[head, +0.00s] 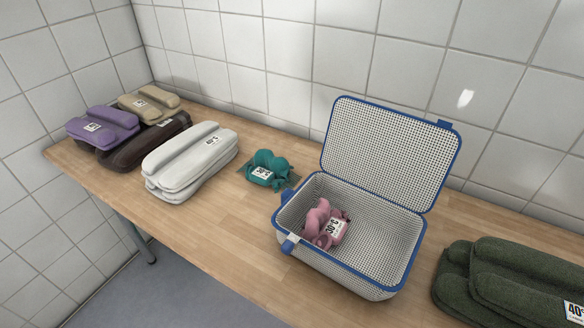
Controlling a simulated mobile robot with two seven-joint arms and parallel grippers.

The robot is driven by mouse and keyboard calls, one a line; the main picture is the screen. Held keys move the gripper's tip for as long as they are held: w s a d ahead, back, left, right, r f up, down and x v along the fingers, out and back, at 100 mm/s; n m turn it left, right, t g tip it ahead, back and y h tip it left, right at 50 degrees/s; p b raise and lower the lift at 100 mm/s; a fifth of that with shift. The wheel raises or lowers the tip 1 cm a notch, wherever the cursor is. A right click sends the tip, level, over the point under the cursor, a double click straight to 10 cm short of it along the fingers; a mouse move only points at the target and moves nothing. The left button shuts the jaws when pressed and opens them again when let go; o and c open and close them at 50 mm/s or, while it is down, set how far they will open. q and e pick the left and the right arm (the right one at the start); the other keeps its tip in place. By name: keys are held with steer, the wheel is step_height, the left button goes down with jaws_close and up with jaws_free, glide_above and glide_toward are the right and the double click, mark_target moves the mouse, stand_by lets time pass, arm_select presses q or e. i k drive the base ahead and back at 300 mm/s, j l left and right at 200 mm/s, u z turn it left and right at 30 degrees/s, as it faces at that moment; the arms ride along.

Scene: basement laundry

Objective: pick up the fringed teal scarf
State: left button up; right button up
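The teal scarf (268,167) lies bunched on the wooden table, between the pale grey folded textile and the open mesh case. A white label is on its front, and darker flat edges that may be fringe spread out at its sides. Nothing covers it from this view. Neither of my grippers shows in the head view.
The open mesh case (336,276) has blue trim, a raised lid and a pink item (319,222) inside. Folded textiles lie left: pale grey (190,160), dark brown (145,145), purple (103,125), beige (150,101). A dark green one (510,277) lies right. Tiled walls stand behind.

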mark_target(268, 169)
steer(key=z, duration=1.3)
steer(key=k+j, duration=1.1)
steer(key=k+j+z, duration=0.05)
steer(key=j, duration=0.05)
